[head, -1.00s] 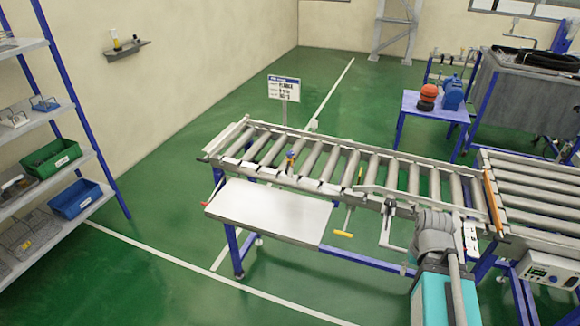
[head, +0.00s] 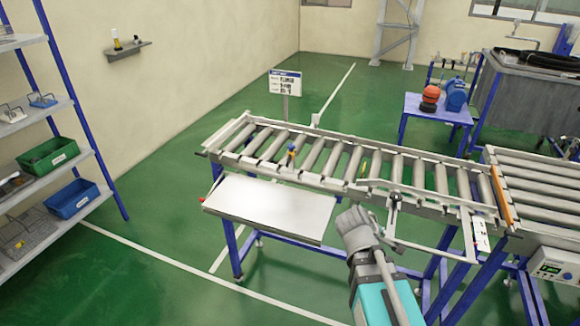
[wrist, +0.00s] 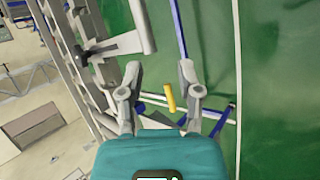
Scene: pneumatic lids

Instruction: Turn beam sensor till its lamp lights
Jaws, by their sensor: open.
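I cannot tell which is the beam sensor, and no lit lamp can be made out. My gripper (wrist: 160,70) is open in the wrist view, with nothing between its fingertips. A yellow handle (wrist: 170,97) shows between the fingers, seemingly beyond them. In the head view my arm stands before the conveyor's near side, and the fingers cannot be made out.
A pale side table (head: 268,208) juts from the conveyor's near left. A grey crank-shaped bar (head: 430,248) hangs at the near right. Shelves with bins (head: 72,198) stand left. Green floor in front is open.

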